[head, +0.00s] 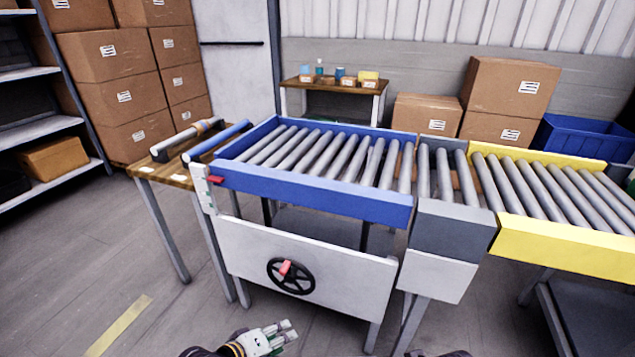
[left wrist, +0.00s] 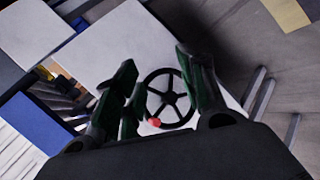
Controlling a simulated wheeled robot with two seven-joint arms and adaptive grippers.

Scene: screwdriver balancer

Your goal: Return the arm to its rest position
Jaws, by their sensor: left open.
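My left gripper (head: 284,334) is at the bottom of the head view, low and in front of the conveyor. Its fingers are apart and nothing is between them. In the left wrist view, the dark green fingers of the left gripper (left wrist: 156,62) are spread. The black handwheel (head: 291,276) with its red knob is on the white front panel, beyond the gripper and apart from it. The handwheel (left wrist: 168,98) shows between the fingers in the left wrist view.
A blue roller conveyor (head: 315,187) joins a grey section and a yellow conveyor (head: 560,245) at right. A wooden side table (head: 173,174) holds a cylindrical tool (head: 186,138). Cardboard boxes, a shelf and a blue bin (head: 585,138) stand behind. Floor at left is clear.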

